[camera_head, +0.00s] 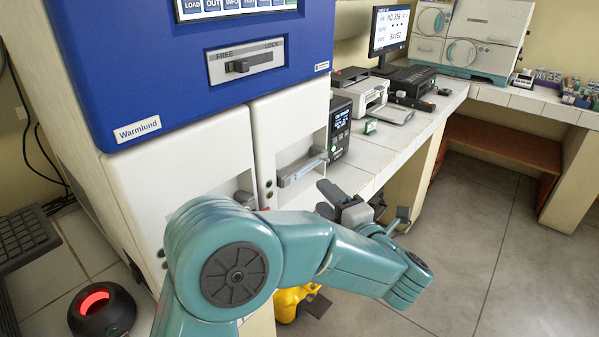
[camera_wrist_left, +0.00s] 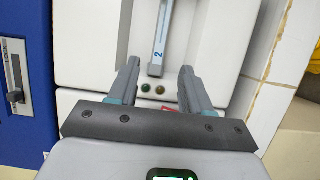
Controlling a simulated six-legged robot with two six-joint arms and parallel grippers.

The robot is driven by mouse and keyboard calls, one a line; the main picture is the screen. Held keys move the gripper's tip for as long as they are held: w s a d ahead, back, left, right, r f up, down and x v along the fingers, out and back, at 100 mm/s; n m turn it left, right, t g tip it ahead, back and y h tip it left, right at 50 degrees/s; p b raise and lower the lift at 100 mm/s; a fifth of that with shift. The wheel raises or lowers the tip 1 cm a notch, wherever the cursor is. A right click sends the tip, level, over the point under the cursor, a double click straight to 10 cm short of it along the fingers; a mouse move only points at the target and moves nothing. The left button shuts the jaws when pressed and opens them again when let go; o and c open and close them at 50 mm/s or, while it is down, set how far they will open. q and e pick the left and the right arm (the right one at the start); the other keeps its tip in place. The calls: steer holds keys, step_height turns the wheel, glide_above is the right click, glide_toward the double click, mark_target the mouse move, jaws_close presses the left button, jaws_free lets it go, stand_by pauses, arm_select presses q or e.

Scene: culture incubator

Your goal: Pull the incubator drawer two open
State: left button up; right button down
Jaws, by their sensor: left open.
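The incubator (camera_head: 180,75) has a blue upper part with a FREE/LOCK slider (camera_head: 240,66) and white drawers below. Drawer two (camera_head: 272,128) is the right one and looks closed. Its grey bar handle (camera_head: 300,168) sits in a recess. In the left wrist view the handle (camera_wrist_left: 161,38) bears a "2", and its near end appears between the fingertips. My left gripper (camera_head: 327,200) is open and empty, just right of and below the handle; it also shows in the wrist view (camera_wrist_left: 159,72). Contact with the handle cannot be made out. My right gripper is out of view.
The neighbouring drawer (camera_head: 185,165) is partly hidden by my left arm. A small display device (camera_head: 339,128) stands close right of drawer two on the tiled counter (camera_head: 385,150). A red-lit round device (camera_head: 101,308) is at lower left. Floor (camera_head: 470,240) at right is free.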

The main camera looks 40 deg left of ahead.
mark_target(301, 173)
arm_select(q)
steer(key=p+x, duration=0.1)
steer(key=x, duration=1)
steer(key=shift+w+a+p, duration=0.15)
steer(key=shift+a+p, duration=0.15)
steer(key=shift+p, duration=0.05)
jaws_close()
